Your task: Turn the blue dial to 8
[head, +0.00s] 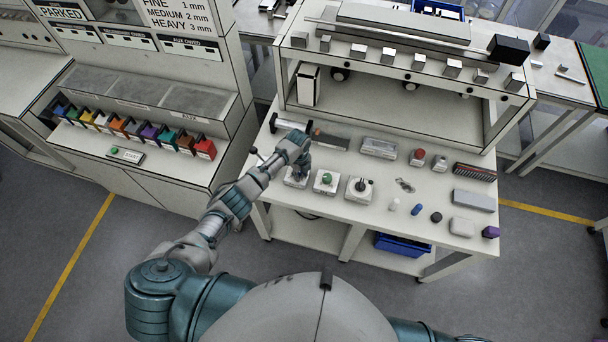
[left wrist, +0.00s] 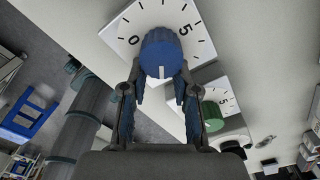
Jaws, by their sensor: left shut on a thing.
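The blue dial (left wrist: 163,54) stands on a white square plate (left wrist: 194,46) with black tick marks and the numbers 0 and 5. A white line shows on the dial's side nearest the camera; I cannot tell which number it stands for. My left gripper (left wrist: 160,88) is shut on the blue dial, one finger on each side. In the head view my left gripper (head: 299,172) is over the leftmost dial plate (head: 291,183) and hides most of the dial. My right gripper is not in view.
Several small parts lie farther right on the white bench (head: 330,206). A shelf unit (head: 410,104) rises behind. A blue crate (head: 402,246) sits below.

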